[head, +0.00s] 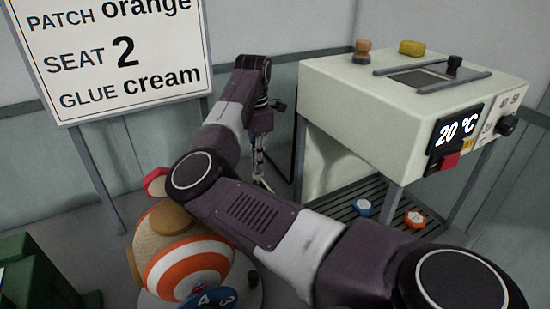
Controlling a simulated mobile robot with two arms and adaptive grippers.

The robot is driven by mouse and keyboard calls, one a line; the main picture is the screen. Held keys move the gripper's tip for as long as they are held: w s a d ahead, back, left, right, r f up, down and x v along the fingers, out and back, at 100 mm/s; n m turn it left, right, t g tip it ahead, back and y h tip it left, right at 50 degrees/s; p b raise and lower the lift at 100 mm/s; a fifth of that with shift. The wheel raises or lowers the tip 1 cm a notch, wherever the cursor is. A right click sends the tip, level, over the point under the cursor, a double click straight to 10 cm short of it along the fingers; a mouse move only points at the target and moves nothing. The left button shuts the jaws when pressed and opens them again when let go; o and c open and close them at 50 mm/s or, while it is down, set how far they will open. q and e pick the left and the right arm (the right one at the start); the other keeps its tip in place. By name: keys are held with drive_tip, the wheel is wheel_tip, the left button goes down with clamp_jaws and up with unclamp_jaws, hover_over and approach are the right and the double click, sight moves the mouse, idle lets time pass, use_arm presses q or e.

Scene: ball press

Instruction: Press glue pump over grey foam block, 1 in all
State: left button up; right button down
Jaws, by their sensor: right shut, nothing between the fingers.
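My right gripper (262,170) hangs from my arm in the middle of the head view, pointing down, in front of the wall and left of the cream machine. It is small, partly dark against the background, and shut with nothing in it. I cannot make out a glue pump or a grey foam block; my right arm covers much of the lower middle. A ball (190,258) with orange and white bands and tan patches sits at the lower left, partly behind my arm. My left gripper does not show.
A cream machine (345,105) reading 20 °C stands right, with a yellow block (411,47) and brown knob (362,52) on top. Blue (362,207) and orange (415,219) pieces lie on the slatted shelf below. A green box (40,275) stands lower left.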

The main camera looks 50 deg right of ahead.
drive_tip(key=shift+f+b, duration=0.75)
drive_tip(key=shift+f, duration=0.4)
drive_tip(key=shift+s, duration=0.1)
drive_tip(key=shift+r, duration=0.15)
drive_tip(key=shift+r+p, duration=0.85)
drive_tip(key=shift+r, duration=0.7)
wheel_tip(320, 180, up, 6)
drive_tip(key=p, duration=0.3)
